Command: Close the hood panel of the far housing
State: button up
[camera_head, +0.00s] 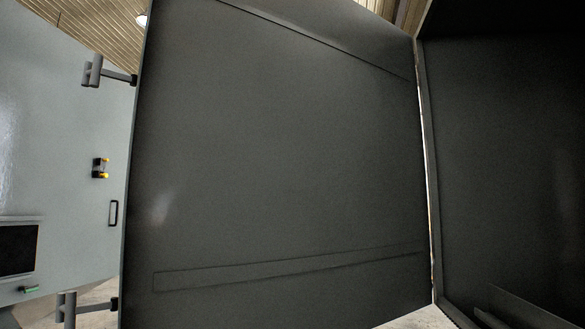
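A large dark grey panel (285,150) fills the middle of the head view. It stands open, with its ribbed inner face towards me. Its right edge meets a dark housing (510,150) with a narrow bright gap between them, and the housing's inside is in shadow. Two grey bracket-like fittings, an upper one (95,71) and a lower one (68,308), stick out past the panel's left edge. I cannot tell from this view alone whether this is the far housing's hood panel. My gripper is not in view.
A pale grey cabinet face (60,120) stands at the left, with a black handle (113,213), yellow-and-black fittings (100,168) and a dark window (17,249). A little pale floor (420,318) shows below the panel. A dark angular shape (510,305) sits at the lower right.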

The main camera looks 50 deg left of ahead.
aim_at(276, 178)
jog(key=k+j, duration=0.1)
jog(key=j, duration=0.75)
jog(key=k+j, duration=0.15)
jog(key=j, duration=0.25)
jog(key=k+j+z, duration=0.1)
jog(key=j, duration=0.35)
jog(key=k+j, duration=0.1)
jog(key=j, duration=0.3)
jog(key=k+j, duration=0.1)
jog(key=j, duration=0.3)
jog(key=k+j, duration=0.1)
jog(key=j, duration=0.35)
